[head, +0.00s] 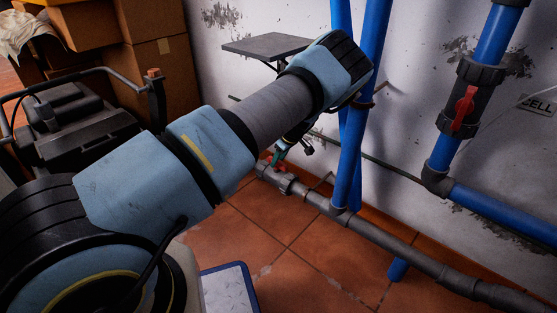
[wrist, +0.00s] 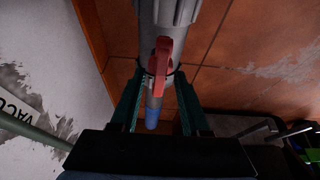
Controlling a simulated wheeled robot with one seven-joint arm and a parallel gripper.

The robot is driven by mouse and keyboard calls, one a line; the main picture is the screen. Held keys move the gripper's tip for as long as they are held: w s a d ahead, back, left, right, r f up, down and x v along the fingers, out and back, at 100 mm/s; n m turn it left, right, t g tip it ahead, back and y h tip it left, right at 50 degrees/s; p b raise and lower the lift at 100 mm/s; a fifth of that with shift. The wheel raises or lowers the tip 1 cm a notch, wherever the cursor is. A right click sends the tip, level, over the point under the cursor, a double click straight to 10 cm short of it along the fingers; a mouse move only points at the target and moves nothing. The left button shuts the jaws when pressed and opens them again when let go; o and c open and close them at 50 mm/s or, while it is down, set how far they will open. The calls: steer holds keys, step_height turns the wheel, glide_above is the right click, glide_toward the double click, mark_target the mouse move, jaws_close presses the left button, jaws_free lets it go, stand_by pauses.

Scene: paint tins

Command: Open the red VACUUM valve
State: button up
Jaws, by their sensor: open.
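The red valve handle (wrist: 162,62) sits on a grey pipe near the floor, and in the wrist view it points roughly along the pipe. A partly cut-off label reading "VACU" (wrist: 18,113) is on the wall beside it. My gripper (wrist: 158,84) is open, with one dark green finger on each side of the handle's lower end. I cannot tell whether either finger touches it. In the head view my gripper (head: 279,155) is small and partly hidden behind my arm, close to the low grey pipe (head: 375,235).
Another red handle (head: 463,108) is on a blue vertical pipe at the right, near a "CELL" label (head: 537,105). Blue pipes (head: 350,150) rise just right of my gripper. A black machine (head: 75,120) and cardboard boxes (head: 155,65) stand left. The tiled floor (head: 285,235) has free room.

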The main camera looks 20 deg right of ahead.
steer(key=p+v, duration=0.3)
steer(key=v, duration=0.7)
steer(key=shift+r, duration=0.2)
steer(key=shift+s+d, duration=0.1)
steer(key=shift+s, duration=0.05)
